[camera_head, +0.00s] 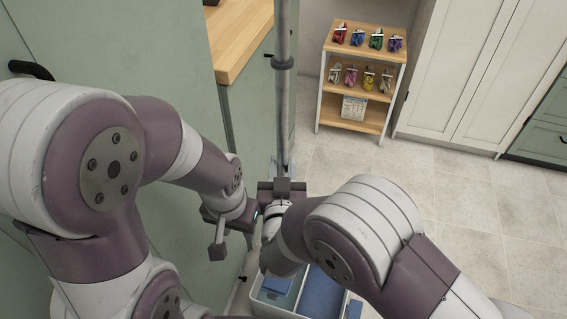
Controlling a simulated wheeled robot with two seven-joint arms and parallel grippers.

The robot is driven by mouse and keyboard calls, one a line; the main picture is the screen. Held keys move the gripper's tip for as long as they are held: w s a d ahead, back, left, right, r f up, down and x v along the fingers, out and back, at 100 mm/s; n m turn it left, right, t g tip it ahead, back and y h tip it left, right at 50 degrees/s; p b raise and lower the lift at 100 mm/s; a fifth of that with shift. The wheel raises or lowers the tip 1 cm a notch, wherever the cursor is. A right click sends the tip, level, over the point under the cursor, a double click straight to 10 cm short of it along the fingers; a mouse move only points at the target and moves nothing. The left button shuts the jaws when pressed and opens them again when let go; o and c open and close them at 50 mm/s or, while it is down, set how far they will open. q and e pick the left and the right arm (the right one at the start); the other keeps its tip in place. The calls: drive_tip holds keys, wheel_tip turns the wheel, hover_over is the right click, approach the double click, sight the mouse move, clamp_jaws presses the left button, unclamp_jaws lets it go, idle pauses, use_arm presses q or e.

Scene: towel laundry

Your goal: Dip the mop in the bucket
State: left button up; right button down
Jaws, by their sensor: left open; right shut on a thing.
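The mop's grey pole (283,95) stands nearly upright in the middle of the view, with a dark collar partway up. My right gripper (282,187) is shut on the pole, low in the visible part. The bucket (258,304) is at the bottom centre, a pale tub with blue inside, partly hidden by my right arm. The mop's lower end is hidden behind my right gripper and arm, so I cannot tell whether it is in the bucket. My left gripper (229,238) is open and apart from the pole, to its left.
A green cabinet with a wooden countertop (240,45) stands close on the left of the pole. A wooden shelf rack (362,62) with several small colourful items stands at the back. White cupboards (475,65) line the back right. The tiled floor (430,185) between is clear.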

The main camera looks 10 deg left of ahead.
drive_tip(key=shift+f, duration=0.4)
drive_tip(key=shift+r, duration=0.1)
idle(0.4)
wheel_tip(320, 180, down, 19)
drive_tip(key=b, duration=1.4)
wheel_tip(320, 180, down, 4)
drive_tip(key=b, duration=0.2)
drive_tip(key=shift+r+b, duration=0.25)
drive_tip(key=shift+b, duration=0.1)
idle(0.9)
